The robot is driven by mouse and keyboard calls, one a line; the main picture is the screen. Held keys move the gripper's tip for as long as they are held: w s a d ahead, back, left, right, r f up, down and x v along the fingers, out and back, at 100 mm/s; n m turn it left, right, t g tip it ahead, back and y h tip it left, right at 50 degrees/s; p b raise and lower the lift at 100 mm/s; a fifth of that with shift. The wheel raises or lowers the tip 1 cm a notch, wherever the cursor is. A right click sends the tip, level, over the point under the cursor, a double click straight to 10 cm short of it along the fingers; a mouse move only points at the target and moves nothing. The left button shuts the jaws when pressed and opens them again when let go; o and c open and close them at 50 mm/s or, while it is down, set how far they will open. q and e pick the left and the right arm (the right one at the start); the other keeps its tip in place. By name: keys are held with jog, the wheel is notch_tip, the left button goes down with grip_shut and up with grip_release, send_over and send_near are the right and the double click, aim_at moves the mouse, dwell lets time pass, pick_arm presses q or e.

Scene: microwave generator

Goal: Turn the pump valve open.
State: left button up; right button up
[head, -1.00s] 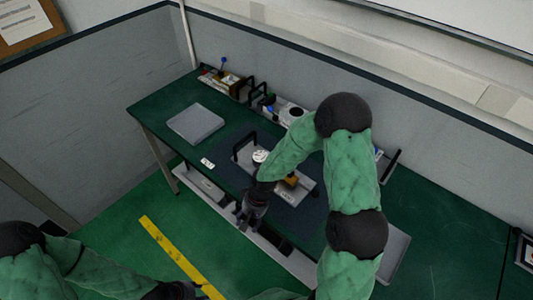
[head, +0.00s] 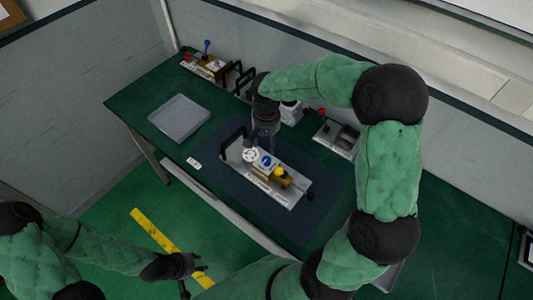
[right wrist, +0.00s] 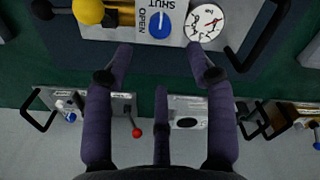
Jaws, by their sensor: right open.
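The pump unit (head: 285,190) is a light panel on the dark mat. It carries a round white gauge (head: 250,155), a blue round valve knob (head: 267,161) and a yellow ball. In the right wrist view the blue knob (right wrist: 159,24) has a pale line across it, with SHUT and OPEN printed beside it. My right gripper (head: 264,146) is above the panel near the gauge and knob. In its wrist view the fingers (right wrist: 160,58) are spread, empty and apart from the knob. My left gripper (head: 196,270) is low at the lower left, away from the table; its jaws are unclear.
Other small units stand along the back, including one with a red ball (head: 322,112). Black handles (right wrist: 38,118) stand up from the units. A small white tag (head: 193,163) lies near the front edge.

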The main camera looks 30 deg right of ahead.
aim_at(266, 159)
notch_tip(266, 159, down, 10)
jog(key=shift+f+b, duration=0.15)
jog(key=shift+b, duration=0.25)
grip_shut()
